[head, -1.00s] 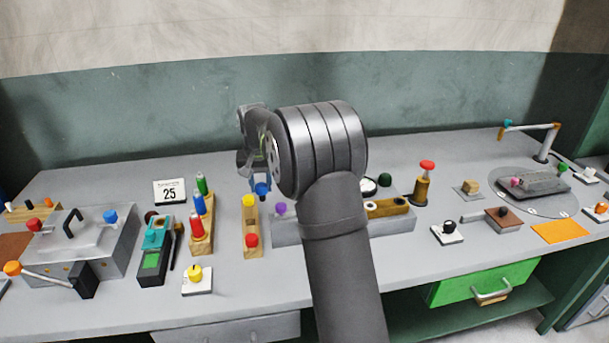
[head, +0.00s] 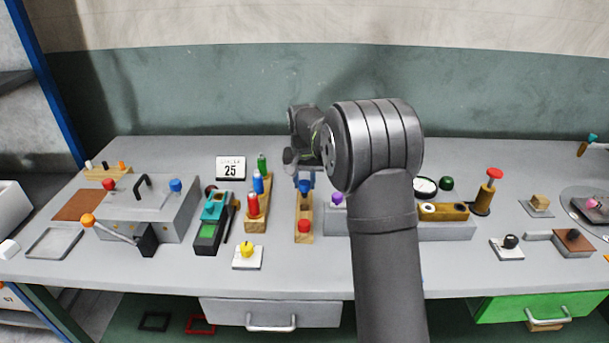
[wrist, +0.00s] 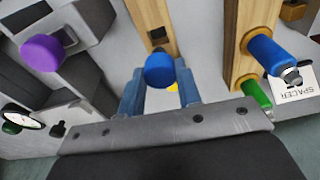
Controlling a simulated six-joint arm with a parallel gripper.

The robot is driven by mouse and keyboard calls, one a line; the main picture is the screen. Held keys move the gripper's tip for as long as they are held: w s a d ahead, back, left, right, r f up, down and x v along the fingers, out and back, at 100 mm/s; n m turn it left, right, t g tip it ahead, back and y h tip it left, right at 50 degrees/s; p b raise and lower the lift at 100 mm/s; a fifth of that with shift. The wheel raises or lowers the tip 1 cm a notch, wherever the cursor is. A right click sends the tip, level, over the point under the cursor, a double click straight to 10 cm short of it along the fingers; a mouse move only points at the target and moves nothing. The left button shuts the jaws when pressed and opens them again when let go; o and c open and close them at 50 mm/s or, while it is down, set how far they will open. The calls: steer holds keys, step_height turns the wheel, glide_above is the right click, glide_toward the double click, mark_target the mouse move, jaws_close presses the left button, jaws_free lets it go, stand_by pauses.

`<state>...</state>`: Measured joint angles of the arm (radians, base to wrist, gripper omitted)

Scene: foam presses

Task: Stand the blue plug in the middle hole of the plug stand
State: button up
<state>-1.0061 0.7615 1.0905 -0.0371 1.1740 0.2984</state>
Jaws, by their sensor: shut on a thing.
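The blue plug (head: 305,187) is between the fingers of my gripper (head: 304,177), which is shut on it. The wrist view also shows its round blue top (wrist: 160,70) between the two blue fingers (wrist: 158,90). The plug stand (head: 304,207) is a narrow wooden block beneath, with a red plug (head: 303,226) at its near end. A dark square hole (wrist: 157,38) of the stand shows beside the blue plug in the wrist view. The blue plug's lower end is hidden.
A wooden rack (head: 257,221) with red, blue and green cylinders stands close on the left. A grey block with a purple knob (head: 337,198) is close on the right. A yellow-knobbed switch (head: 246,251) stands in front left.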

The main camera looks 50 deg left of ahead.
mark_target(304, 197)
steer(key=shift+f, duration=1.6)
steer(key=shift+f, duration=2)
steer(key=o, duration=1.1)
steer(key=shift+c, duration=0.2)
step_height(304, 197, up, 17)
steer(key=s+d, duration=0.1)
steer(key=shift+s+d+r, duration=0.2)
steer(key=shift+s, duration=0.1)
